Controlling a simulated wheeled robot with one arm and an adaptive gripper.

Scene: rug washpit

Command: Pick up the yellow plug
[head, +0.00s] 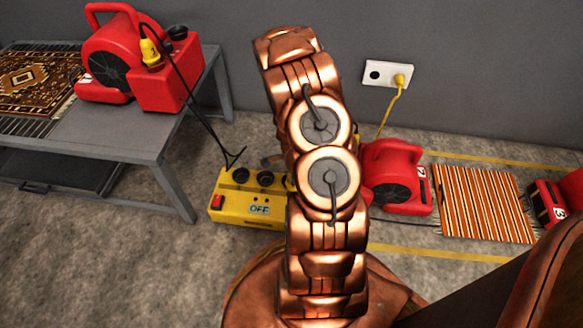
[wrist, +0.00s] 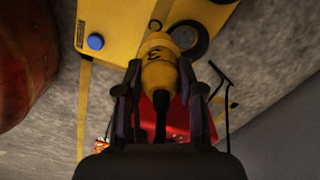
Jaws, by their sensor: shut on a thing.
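A yellow plug (wrist: 160,66) marked with a dark 3 is between the fingers of my gripper (wrist: 160,75) in the wrist view. My gripper is shut on it, with its dark cord end toward the palm. The plug's far end is at the yellow power box (wrist: 118,25); I cannot tell whether it sits in a socket. In the head view my arm hides the gripper and this plug. Another yellow plug (head: 150,52) is on the red blower on the table, and one more (head: 399,79) is in the wall outlet (head: 387,73).
The yellow power box (head: 243,221), with dark sockets and an OFF label, is on the floor left of my arm. A grey table (head: 130,140) holds a red blower (head: 150,85) and a rug. Red blowers (head: 385,180) and a striped rug (head: 482,205) lie right.

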